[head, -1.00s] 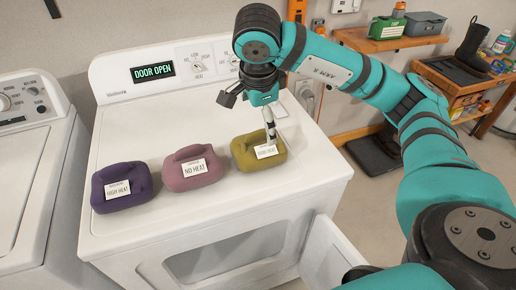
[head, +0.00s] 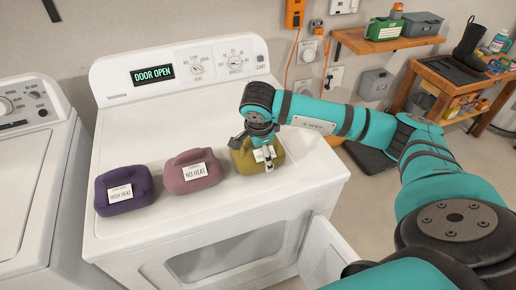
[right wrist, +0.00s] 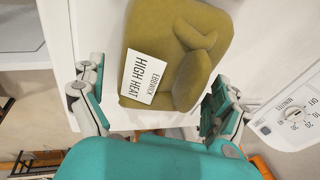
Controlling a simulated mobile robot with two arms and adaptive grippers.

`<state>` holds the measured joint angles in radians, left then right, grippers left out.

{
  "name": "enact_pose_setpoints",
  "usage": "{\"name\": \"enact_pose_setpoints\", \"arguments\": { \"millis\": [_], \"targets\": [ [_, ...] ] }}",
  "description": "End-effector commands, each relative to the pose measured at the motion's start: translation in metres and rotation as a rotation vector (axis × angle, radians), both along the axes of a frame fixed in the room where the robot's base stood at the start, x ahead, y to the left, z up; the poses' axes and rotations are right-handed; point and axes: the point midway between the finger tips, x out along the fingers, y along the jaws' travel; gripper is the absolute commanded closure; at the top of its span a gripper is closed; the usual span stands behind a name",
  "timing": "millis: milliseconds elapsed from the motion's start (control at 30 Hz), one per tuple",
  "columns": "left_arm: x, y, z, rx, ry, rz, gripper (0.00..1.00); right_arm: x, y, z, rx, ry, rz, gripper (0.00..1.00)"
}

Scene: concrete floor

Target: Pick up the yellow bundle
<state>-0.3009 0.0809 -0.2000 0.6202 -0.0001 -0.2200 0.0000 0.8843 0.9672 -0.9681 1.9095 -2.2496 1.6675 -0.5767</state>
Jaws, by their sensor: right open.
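The yellow bundle (head: 243,161) sits at the right of a row of three on top of the white dryer (head: 205,222). My right gripper (head: 254,153) is over it and hides part of it and its label. In the right wrist view the bundle (right wrist: 178,40) carries a white label (right wrist: 143,76) reading HIGH HEAT below a smaller word. There the open fingers of my right gripper (right wrist: 156,85) stand left and right of the bundle's near end, with gaps showing on both sides. My left gripper is not in view.
A pink bundle (head: 193,178) labelled NO HEAT and a purple bundle (head: 124,196) labelled HIGH HEAT sit left of the yellow one. The dryer's control panel (head: 185,70) rises behind, reading DOOR OPEN. The open dryer door (head: 326,255) sticks out at the front right.

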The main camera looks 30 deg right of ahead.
Motion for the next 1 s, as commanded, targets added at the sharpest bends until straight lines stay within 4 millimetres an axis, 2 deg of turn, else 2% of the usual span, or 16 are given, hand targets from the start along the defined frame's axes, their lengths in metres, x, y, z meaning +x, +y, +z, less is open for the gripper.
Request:
{"name": "enact_pose_setpoints", "arguments": {
  "millis": [267, 767, 1000],
  "targets": [
    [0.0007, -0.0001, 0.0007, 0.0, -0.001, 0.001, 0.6, 0.0014, -0.0005, -0.0041, 0.0, -0.002, 0.001, 0.0],
    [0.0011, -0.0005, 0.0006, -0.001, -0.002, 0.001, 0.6, 0.0006, -0.0004, -0.0046, 0.0, 0.001, 0.0, 0.64],
    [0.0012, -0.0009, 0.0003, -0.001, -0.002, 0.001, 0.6, 0.0007, -0.0004, -0.004, 0.001, 0.0, 0.0, 0.65]
  ]
}}
